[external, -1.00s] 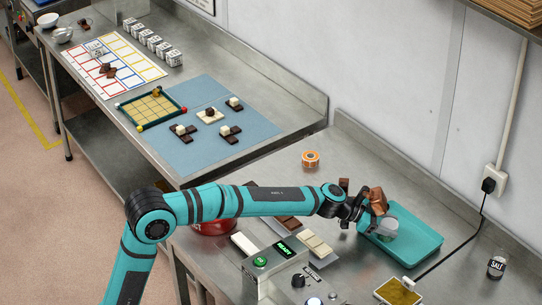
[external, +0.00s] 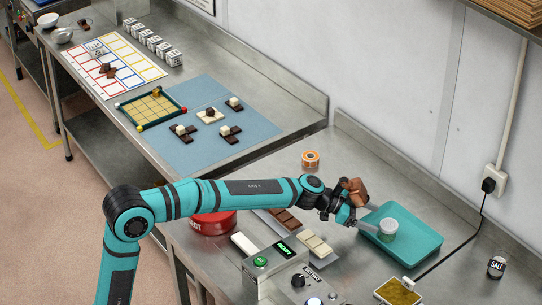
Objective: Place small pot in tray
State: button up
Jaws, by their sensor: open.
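My gripper (external: 362,222) is at the tray's left edge, just left of the pot. Its jaws are open, and it looks empty. It seems apart from the pot, though the gap is small. The tray's right part is bare.
A salt jar (external: 496,267) stands right of the tray, and a gold-topped box (external: 398,292) in front. An orange tin (external: 311,160) stands behind. Chocolate bars (external: 314,244) and a control box (external: 290,268) lie near my arm. A cable runs to the wall socket.

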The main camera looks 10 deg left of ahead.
jog(key=shift+v, duration=2.5)
jog(key=w+a+r+n+t+y, duration=0.1)
jog(key=w+a+r+n+t, duration=0.15)
jog(key=a, duration=1.05)
jog(key=w+a+r+n+t+y, duration=0.2)
jog(key=a+r+n+t, duration=0.15)
jog(key=a, duration=0.95)
jog(key=w+a+r+n+t+y, duration=0.1)
jog(key=w+a+r+n+t, duration=0.15)
jog(key=a, duration=1.15)
jog(key=s+a+r+n+t+y, duration=0.1)
jog(key=s+a+n+t+y, duration=0.2)
jog(key=a, duration=0.7)
jog(key=s+a+r+n+t+y, duration=0.1)
jog(key=s+a+n+t+y, duration=0.2)
jog(key=s+a, duration=0.5)
jog(key=s+a+n+t+y, duration=0.3)
jog(key=s+a, duration=0.3)
jog(key=a, duration=0.7)
jog(key=shift+a+r, duration=0.3)
jog(key=shift+r, duration=0.1)
